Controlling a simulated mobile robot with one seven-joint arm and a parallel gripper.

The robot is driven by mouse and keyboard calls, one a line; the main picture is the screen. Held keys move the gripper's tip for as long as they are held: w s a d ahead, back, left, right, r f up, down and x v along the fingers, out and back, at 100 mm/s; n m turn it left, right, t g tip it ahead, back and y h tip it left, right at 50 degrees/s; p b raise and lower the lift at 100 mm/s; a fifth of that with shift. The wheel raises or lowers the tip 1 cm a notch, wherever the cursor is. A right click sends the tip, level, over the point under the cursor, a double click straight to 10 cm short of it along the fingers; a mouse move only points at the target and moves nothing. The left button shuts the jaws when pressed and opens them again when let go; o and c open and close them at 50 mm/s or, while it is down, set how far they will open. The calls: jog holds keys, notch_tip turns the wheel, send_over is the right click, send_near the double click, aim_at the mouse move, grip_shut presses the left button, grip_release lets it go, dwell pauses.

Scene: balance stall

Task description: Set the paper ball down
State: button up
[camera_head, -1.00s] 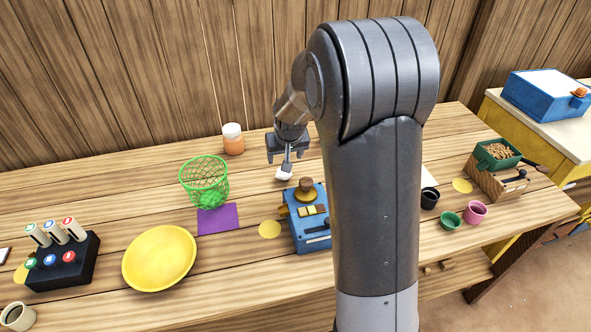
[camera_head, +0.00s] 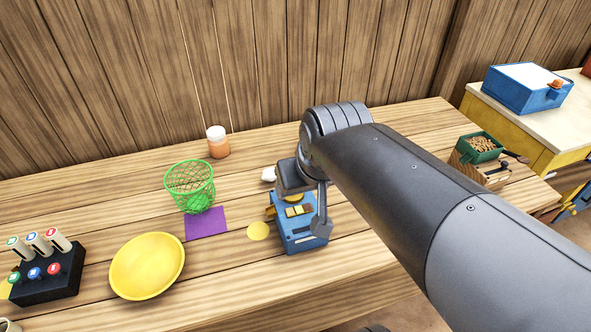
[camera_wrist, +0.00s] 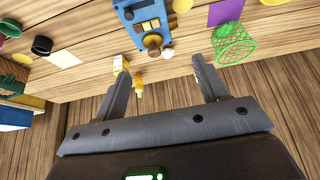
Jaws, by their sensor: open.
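The white paper ball (camera_head: 268,174) rests on the table behind the blue device (camera_head: 299,236), just left of my wrist in the head view. It also shows in the wrist view (camera_wrist: 167,53), small, beside the device's brown knob (camera_wrist: 153,41). My gripper (camera_wrist: 160,68) is open, and nothing is between its fingers. The ball appears well beyond the fingertips and apart from them. In the head view my gripper and arm cover part of the blue device.
A green mesh basket (camera_head: 190,181) stands by a purple square (camera_head: 207,223). A yellow plate (camera_head: 130,278) lies front left. An orange jar with a white lid (camera_head: 218,145) stands at the back. A black block (camera_head: 45,278) with buttons is far left. Bare table lies around the jar.

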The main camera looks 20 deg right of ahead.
jog(key=s, duration=0.4)
jog(key=shift+s+f, duration=0.1)
jog(key=shift+s, duration=0.1)
